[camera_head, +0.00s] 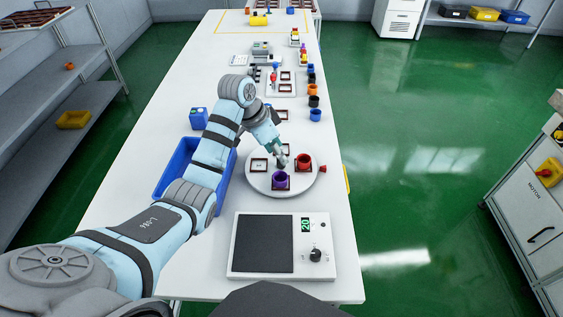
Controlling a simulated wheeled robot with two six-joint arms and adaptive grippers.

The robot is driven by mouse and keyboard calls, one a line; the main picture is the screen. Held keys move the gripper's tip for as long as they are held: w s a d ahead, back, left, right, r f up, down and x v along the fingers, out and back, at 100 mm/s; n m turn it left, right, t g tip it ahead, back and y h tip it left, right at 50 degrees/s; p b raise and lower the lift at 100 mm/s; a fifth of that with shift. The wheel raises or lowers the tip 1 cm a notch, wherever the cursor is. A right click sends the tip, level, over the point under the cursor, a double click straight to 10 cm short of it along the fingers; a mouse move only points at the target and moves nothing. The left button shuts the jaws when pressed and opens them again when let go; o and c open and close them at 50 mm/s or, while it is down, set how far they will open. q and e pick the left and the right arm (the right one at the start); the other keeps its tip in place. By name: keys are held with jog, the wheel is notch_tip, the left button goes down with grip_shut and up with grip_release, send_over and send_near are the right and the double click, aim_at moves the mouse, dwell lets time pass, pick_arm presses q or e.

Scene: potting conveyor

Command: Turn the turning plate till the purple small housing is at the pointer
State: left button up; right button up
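The turning plate (256,185) is a round white disc on the white table. The purple small housing (281,181) stands in a dark red square frame at the plate's front edge. A red housing (304,161) stands at the plate's right. A small red piece (322,169), possibly the pointer, shows at the right rim, beside the red housing and away from the purple one. My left gripper (282,160) reaches down over the plate, just behind the purple housing and left of the red one. Its fingers are too small to read, and whether it touches anything is unclear. My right gripper is not in view.
A blue bin (176,171) lies left of the plate. A scale with a dark pad (264,243) and green display stands in front. Several small cups, including a blue one (315,115), line the right edge behind. A blue container (198,118) stands at back left.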

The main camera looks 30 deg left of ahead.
pick_arm(q)
jog(key=x, duration=0.3)
jog(key=shift+f, duration=0.1)
grip_shut()
dwell(0.4)
